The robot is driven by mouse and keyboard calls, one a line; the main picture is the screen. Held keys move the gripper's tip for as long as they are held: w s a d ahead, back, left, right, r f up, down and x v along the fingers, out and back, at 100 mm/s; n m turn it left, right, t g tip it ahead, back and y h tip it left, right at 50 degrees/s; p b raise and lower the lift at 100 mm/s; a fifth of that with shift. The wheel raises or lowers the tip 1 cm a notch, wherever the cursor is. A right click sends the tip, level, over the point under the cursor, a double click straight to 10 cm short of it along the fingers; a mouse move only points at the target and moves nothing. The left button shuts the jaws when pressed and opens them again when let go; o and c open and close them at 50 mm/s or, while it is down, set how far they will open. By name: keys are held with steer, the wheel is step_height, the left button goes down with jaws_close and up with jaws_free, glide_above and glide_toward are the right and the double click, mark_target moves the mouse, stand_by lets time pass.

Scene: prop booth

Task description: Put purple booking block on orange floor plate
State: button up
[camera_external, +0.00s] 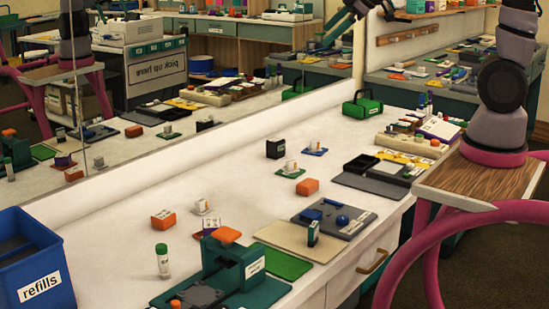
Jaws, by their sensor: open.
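My arm rises at the right edge and leaves the picture at the top. My gripper cannot be made out.
A blue refills bin (33,265) stands at front left, beside a green-capped bottle (162,262). Grey (352,214), beige (285,238) and green mats (283,263) fill the front. A mirror lines the back.

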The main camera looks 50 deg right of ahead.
steer(key=s+d+r+m+g, duration=0.1)
steer(key=s+r+m, duration=0.2)
steer(key=s, duration=0.6)
steer(key=s+d+r+m, duration=0.2)
steer(key=s+r+m, duration=0.1)
steer(key=s+m, duration=0.5)
steer(key=s, duration=0.2)
steer(key=shift+s+d+r+m+g, duration=0.2)
steer(key=shift+s+d+m+g, duration=0.1)
steer(key=shift+g, duration=0.1)
